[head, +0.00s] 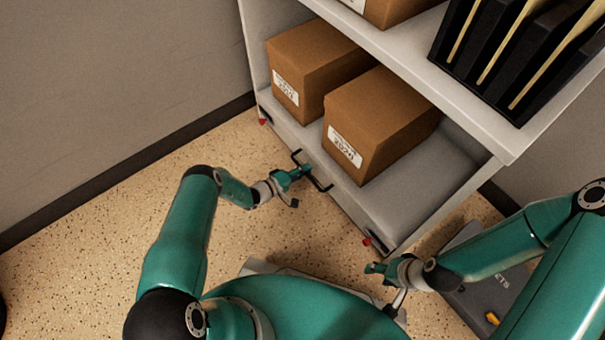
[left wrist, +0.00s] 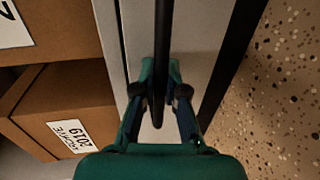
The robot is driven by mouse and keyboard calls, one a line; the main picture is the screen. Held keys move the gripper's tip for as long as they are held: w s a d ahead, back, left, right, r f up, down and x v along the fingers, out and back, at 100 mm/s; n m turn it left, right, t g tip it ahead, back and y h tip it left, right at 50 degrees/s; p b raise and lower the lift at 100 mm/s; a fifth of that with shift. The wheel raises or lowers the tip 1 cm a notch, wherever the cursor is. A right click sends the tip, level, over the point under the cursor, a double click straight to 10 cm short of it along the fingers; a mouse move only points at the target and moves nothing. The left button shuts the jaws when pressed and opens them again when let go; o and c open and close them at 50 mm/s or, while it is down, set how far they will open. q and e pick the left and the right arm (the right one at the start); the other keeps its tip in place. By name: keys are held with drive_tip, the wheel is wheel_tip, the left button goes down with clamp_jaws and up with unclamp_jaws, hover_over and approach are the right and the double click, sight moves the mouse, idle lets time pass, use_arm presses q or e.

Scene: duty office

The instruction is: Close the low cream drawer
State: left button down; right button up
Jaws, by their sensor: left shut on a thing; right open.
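The low cream drawer (head: 345,203) is the pale front at the bottom of the shelf unit, with a black bar handle (head: 323,186). My left gripper (head: 304,171) is at this handle. In the left wrist view, my left gripper (left wrist: 160,95) has its two fingers on either side of the black handle (left wrist: 163,50) and is shut on it. The drawer front (left wrist: 195,40) runs behind the handle, with a narrow dark seam beside it. I cannot tell how far the drawer stands out. My right gripper (head: 374,268) is open and empty, low near the unit's right front corner.
Two brown boxes (head: 385,110) stand on the bottom shelf above the drawer. Black file holders (head: 500,60) stand on the upper shelf. A grey case (head: 485,285) lies on the floor at right, partly behind my right arm. Speckled floor (head: 110,220) is clear at left.

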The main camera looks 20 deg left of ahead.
use_arm(q)
drive_tip(key=shift+w, duration=0.25)
drive_tip(key=c, duration=1.2)
unclamp_jaws()
drive_tip(key=shift+d+f, duration=0.1)
drive_tip(key=shift+s, duration=0.1)
drive_tip(key=v, duration=1.2)
